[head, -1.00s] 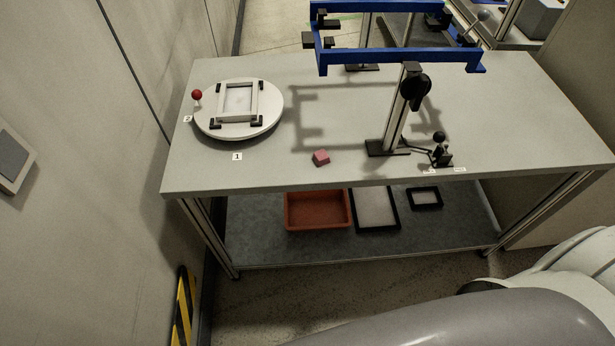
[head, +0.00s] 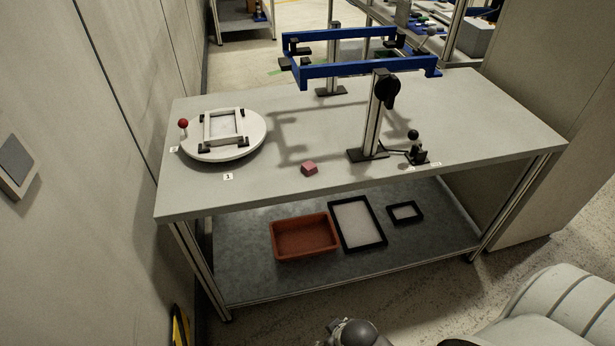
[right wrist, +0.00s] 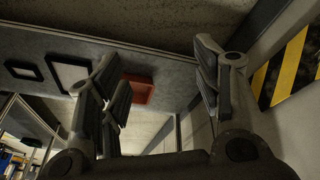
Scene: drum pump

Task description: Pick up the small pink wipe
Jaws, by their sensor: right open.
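The small pink wipe (head: 309,169) is a little folded block lying on the grey tabletop (head: 260,192), near its front edge and left of the black-footed post. It does not show in the right wrist view. My right gripper (right wrist: 160,85) is open and empty in the right wrist view, its two fingers wide apart. It is away from the wipe, with the lower shelf and its orange-red tray (right wrist: 138,90) seen beyond the fingers. My left gripper is not in view.
A round white turntable (head: 250,146) with a frame and red knob stands at the left. A blue frame (head: 370,68) on posts stands above the table. A small black lever (head: 415,150) is at the right. The lower shelf holds black-rimmed frames (head: 357,222).

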